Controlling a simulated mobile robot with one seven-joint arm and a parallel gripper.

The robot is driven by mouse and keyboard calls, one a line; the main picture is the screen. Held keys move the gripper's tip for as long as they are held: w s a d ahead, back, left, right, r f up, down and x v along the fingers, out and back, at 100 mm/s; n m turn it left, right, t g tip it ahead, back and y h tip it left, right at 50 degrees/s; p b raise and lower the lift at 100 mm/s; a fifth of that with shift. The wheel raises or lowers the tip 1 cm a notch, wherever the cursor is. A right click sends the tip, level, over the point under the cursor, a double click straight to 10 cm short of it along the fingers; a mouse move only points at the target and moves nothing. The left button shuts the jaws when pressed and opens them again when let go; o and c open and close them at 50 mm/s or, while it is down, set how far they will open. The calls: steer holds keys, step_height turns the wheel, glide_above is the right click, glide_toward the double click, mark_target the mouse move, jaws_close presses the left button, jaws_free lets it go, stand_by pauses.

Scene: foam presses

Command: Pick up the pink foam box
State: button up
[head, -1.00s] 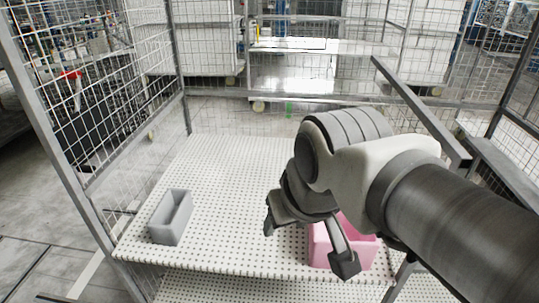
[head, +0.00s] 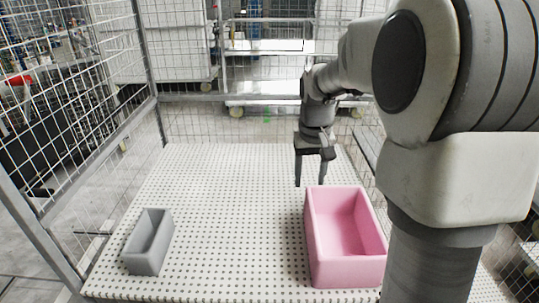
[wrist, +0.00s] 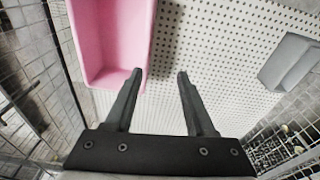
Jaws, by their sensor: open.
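The pink foam box (head: 318,262) stands on the right part of the white perforated shelf (head: 225,215), its open top facing up. It also shows in the wrist view (wrist: 85,40) at the upper left. My gripper (head: 311,184) is open and empty, fingers pointing down. In the head view it appears just beyond the far wall of the box. In the wrist view my gripper's left fingertip (wrist: 160,73) is close to the box's near corner and the right one is over bare shelf. I cannot tell whether the left finger touches the box.
A small grey open box (head: 150,240) stands at the shelf's left; it also shows in the wrist view (wrist: 289,62). Wire mesh walls (head: 70,95) enclose the left and back sides. The shelf between the two boxes is clear.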

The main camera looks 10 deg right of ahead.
steer(key=g+b, duration=0.1)
steer(key=b, duration=0.1)
glide_toward(313, 218)
steer(key=shift+m+y, duration=0.3)
steer(key=shift+m, duration=0.1)
steer(key=f, duration=0.5)
steer(key=f+b, duration=0.1)
steer(key=f, duration=0.4)
steer(key=shift+w+d+f, duration=0.1)
steer(key=shift+d+f, duration=0.1)
steer(key=shift+w+d+f+b, duration=0.1)
steer(key=shift+f+b, duration=0.25)
steer(key=shift+f, duration=1.2)
steer(key=shift+d+f+b, duration=0.1)
steer(key=shift+f+b, duration=0.25)
steer(key=shift+f, duration=1.2)
jaws_close()
